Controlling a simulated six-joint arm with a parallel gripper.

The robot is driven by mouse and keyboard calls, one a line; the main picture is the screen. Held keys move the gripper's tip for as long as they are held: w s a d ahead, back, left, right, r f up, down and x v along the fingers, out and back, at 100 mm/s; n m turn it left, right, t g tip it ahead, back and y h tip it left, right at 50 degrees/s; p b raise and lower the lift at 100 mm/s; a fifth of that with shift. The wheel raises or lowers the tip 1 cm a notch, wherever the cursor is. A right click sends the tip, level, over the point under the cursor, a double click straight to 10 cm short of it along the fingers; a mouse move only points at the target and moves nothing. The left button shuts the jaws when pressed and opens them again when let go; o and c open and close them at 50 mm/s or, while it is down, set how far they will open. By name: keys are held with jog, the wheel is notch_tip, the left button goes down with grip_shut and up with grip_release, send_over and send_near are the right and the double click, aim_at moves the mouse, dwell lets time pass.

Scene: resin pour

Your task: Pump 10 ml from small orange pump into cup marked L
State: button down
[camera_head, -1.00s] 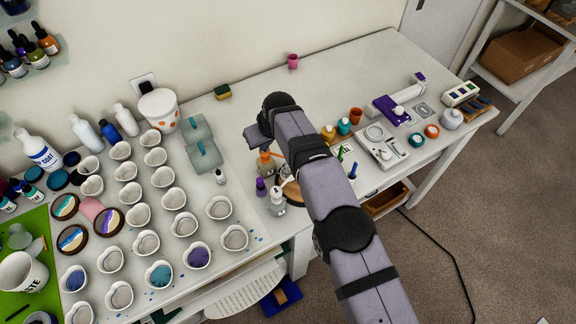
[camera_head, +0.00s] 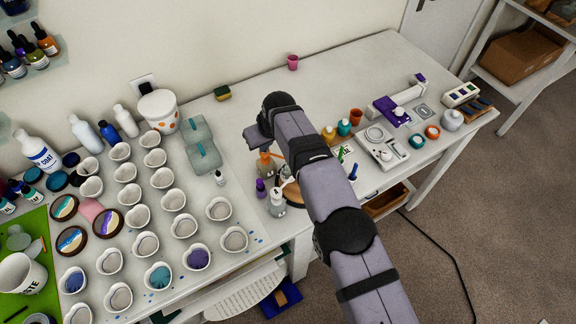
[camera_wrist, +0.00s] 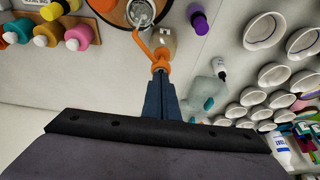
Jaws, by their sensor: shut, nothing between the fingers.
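The small orange pump (camera_head: 265,163) stands on the table just left of my arm, its orange head and spout on a clear bottle. In the wrist view, the orange pump head (camera_wrist: 160,58) is right at the tips of my gripper (camera_wrist: 159,78). The fingers are together with nothing between them and seem to touch the head from above. The spout reaches over a grey cup (camera_wrist: 140,12) on a round dark-rimmed board, partly cut off by the frame edge. I cannot read an L on any cup. My arm hides the fingers and this cup in the head view.
Many white cups (camera_head: 219,209) fill the table's left. Yellow and teal bottles (camera_head: 344,127) and a scale (camera_head: 383,146) stand to the right. The back table is mostly clear.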

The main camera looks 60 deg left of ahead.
jog(key=shift+r, duration=0.2)
jog(key=shift+r+p, duration=1.9)
jog(key=shift+r, duration=1)
